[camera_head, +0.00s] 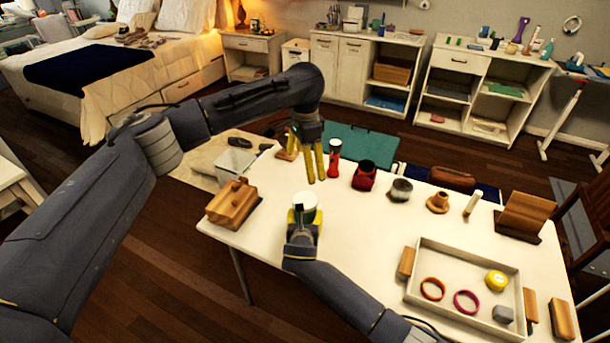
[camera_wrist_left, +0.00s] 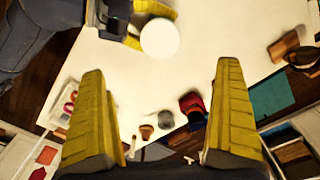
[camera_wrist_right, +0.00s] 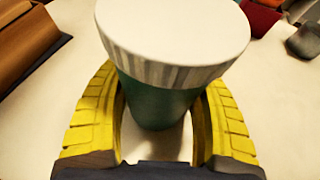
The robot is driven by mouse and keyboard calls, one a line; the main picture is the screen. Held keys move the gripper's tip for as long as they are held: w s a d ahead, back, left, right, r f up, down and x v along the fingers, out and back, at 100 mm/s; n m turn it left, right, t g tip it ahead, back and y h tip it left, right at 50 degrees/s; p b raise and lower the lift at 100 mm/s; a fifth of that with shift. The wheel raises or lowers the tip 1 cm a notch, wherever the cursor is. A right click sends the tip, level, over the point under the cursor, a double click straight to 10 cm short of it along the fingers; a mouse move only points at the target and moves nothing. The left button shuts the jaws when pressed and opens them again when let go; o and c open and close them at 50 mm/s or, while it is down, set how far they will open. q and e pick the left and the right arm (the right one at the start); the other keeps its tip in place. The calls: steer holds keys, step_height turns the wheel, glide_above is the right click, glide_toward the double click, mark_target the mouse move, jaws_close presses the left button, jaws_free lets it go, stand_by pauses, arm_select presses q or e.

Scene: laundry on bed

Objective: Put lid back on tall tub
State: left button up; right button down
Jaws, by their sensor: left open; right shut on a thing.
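The tall tub (camera_wrist_right: 158,108) is dark green and stands upright on the white table in the right wrist view. A white lid (camera_wrist_right: 172,32) with a ribbed rim covers its top, looking about level; I cannot tell whether it is fully seated. The lid also shows in the head view (camera_head: 304,201) and the left wrist view (camera_wrist_left: 159,39). My right gripper (camera_wrist_right: 160,100) is shut around the tub's body below the lid; it shows in the head view (camera_head: 302,222). My left gripper (camera_head: 316,176) is open and empty above the table, behind the tub; its spread fingers show in the left wrist view (camera_wrist_left: 161,72).
A wooden box (camera_head: 232,207) lies left of the tub. A red flashlight (camera_head: 333,160), a red holder (camera_head: 364,176), a grey jar (camera_head: 400,190) and a wooden piece (camera_head: 438,203) stand along the far edge. A tray (camera_head: 425,296) is at right. The table between is clear.

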arm_select(q)
steer(key=shift+r, duration=0.95)
arm_select(e)
steer(key=shift+c, duration=1.1)
jaws_free()
steer(key=v, duration=1.2)
